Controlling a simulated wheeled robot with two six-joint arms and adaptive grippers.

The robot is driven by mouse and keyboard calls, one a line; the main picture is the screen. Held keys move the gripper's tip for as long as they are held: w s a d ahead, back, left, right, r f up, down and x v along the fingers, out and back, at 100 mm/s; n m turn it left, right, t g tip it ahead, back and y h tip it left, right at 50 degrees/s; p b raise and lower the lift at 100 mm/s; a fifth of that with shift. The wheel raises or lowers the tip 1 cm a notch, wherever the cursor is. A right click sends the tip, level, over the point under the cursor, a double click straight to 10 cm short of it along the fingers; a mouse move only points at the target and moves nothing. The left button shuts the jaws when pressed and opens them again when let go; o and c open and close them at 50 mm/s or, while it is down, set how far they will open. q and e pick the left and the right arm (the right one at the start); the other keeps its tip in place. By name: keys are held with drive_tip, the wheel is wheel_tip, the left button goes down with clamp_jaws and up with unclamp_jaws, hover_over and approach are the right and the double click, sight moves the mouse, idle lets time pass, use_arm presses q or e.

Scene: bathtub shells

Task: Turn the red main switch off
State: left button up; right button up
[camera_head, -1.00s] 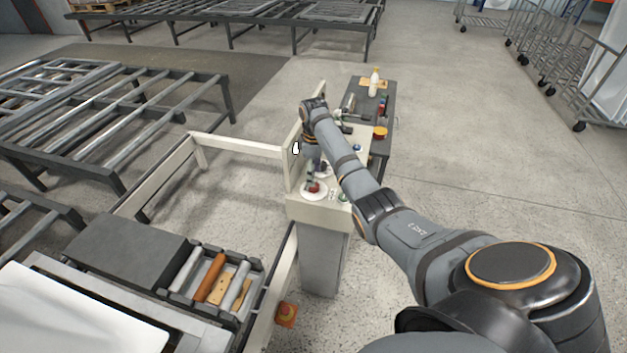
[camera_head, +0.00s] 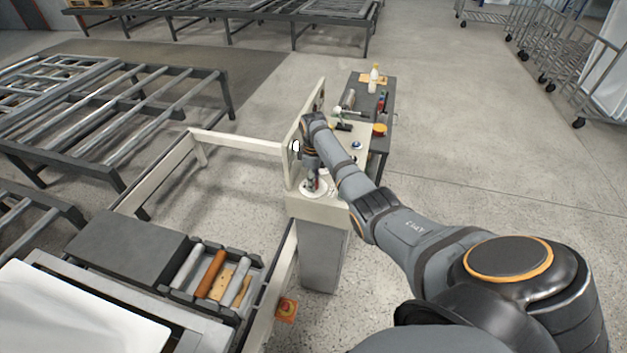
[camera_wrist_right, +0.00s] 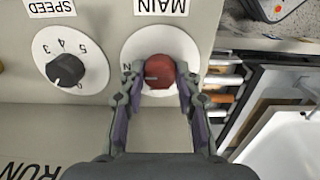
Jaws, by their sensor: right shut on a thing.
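The red main switch (camera_wrist_right: 160,74) is a round red knob on a white disc, under the label MAIN (camera_wrist_right: 161,7) in the right wrist view. Its pale pointer line points left in that view, toward lettering partly hidden by a finger. My right gripper (camera_wrist_right: 159,84) has its two fingers on either side of the knob, shut on it. In the head view the right gripper (camera_head: 313,184) is over the white disc at the near end of the control desk (camera_head: 318,212). My left gripper is not in view.
A black SPEED knob (camera_wrist_right: 66,69) sits beside the main switch. A cream panel (camera_head: 293,154) stands upright along the desk's left side. A dark side table (camera_head: 371,98) with a bottle and tools stands behind. Roller frames (camera_head: 120,110) lie to the left.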

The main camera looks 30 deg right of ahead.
idle(0.3)
drive_tip(key=n+p, duration=0.1)
drive_tip(key=n, duration=0.2)
drive_tip(key=shift+r+p, duration=0.1)
drive_tip(key=shift+p, duration=0.25)
drive_tip(key=n+p, duration=0.1)
drive_tip(key=n, duration=0.3)
drive_tip(key=shift+n, duration=0.4)
drive_tip(key=n+p, duration=0.1)
drive_tip(key=n, duration=0.4)
drive_tip(key=shift+n, duration=2.5)
drive_tip(key=o, duration=1.1)
drive_tip(key=shift+o, duration=0.2)
